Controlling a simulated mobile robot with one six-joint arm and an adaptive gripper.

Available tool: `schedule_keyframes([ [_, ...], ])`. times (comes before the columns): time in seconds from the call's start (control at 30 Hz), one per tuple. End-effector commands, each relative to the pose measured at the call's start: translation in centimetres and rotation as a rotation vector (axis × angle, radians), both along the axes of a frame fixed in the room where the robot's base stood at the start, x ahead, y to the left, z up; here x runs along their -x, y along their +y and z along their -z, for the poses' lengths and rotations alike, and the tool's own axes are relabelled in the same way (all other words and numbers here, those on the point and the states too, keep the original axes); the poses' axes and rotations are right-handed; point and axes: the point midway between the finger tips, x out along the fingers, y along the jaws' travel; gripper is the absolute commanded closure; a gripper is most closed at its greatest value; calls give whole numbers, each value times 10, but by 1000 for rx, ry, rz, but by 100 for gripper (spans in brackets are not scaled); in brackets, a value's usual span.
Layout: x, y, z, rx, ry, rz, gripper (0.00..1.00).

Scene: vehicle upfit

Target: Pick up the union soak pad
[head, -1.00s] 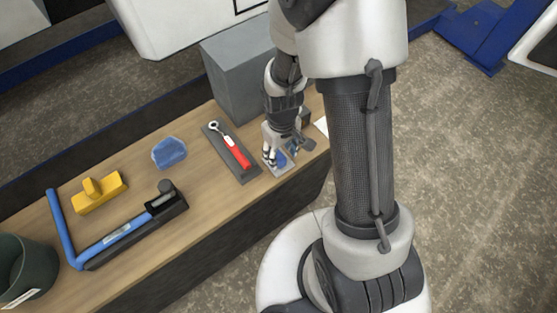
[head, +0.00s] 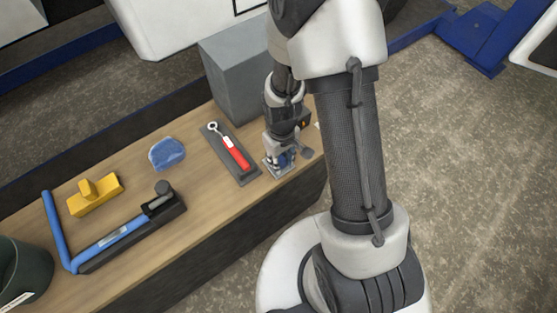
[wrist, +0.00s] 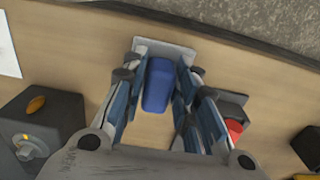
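A blue block-like pad, which I take to be the union soak pad (wrist: 158,85), lies on a small grey plate (wrist: 165,49) in the wrist view. My gripper (wrist: 162,64) is open, with one finger on each side of the pad; a narrow gap seems to show beside it, though contact is hard to judge. In the head view my gripper (head: 280,158) points down over the plate at the bench's right end and largely hides the pad.
On the wooden bench (head: 215,195), a red-handled wrench (head: 232,150) lies on a grey mat just left of my gripper. Further left are a blue cloth-like piece (head: 167,153), a yellow block (head: 95,194) and a blue-handled tool (head: 120,235). A grey box (head: 235,75) stands behind.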

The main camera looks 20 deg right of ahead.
Motion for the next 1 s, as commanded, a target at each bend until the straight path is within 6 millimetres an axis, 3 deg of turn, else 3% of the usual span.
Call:
schedule_keyframes([
  [0.37, 0, 0, 0, 0, 0, 0, 100],
  [0.67, 0, 0, -3, 0, -1, 0, 100],
  [0.87, -1, 0, -25, 0, -3, 0, 100],
  [1.0, -2, 0, -56, 0, -6, 0, 100],
])
